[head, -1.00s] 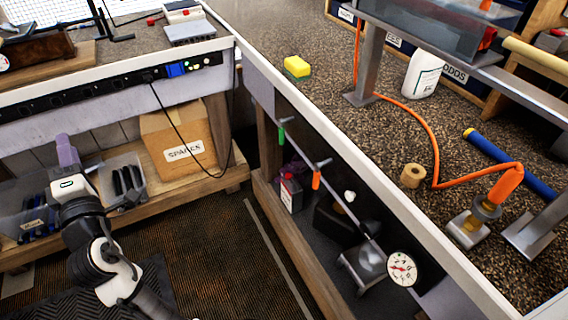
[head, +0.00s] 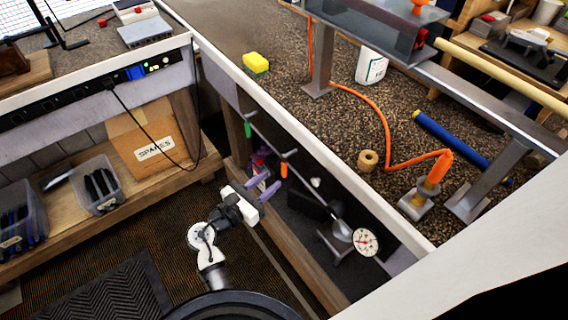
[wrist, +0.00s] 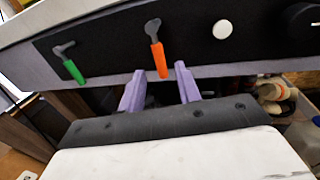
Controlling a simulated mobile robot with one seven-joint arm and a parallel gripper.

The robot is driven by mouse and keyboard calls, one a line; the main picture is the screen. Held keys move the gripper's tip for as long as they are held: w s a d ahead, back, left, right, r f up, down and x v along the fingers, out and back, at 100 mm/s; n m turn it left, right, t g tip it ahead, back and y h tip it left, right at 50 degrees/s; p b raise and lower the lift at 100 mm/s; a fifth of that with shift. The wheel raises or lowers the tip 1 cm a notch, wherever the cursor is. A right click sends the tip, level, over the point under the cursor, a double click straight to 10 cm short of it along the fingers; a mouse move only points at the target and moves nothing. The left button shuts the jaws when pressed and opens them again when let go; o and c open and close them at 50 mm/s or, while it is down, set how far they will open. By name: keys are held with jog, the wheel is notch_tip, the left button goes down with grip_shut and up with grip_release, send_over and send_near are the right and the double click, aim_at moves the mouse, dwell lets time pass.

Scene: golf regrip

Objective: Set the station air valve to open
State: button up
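A black panel (wrist: 200,35) on the bench front carries a lever with a green handle (wrist: 73,70) and one with an orange handle (wrist: 158,58). Both handles hang down, slightly tilted. They also show in the head view as green (head: 248,129) and orange (head: 284,169). No label shows which lever is the station air valve. My gripper (wrist: 159,70) has its two purple fingers apart and empty. In the wrist view the orange handle's lower end lies between the fingertips; contact cannot be told. In the head view my gripper (head: 264,186) is left of and below the orange handle.
A white knob (wrist: 222,30) sits right of the orange lever. A dial gauge (head: 366,242) is further along the bench front. The benchtop (head: 285,110) overhangs the panel. A spares box (head: 150,150) and bins stand on the left shelf. The floor before the bench is open.

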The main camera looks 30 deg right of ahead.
aim_at(284, 177)
jog(key=p+x, duration=0.1)
jog(key=x, duration=0.6)
jog(key=shift+w+d, duration=0.1)
jog(key=shift+d, duration=0.1)
grip_shut()
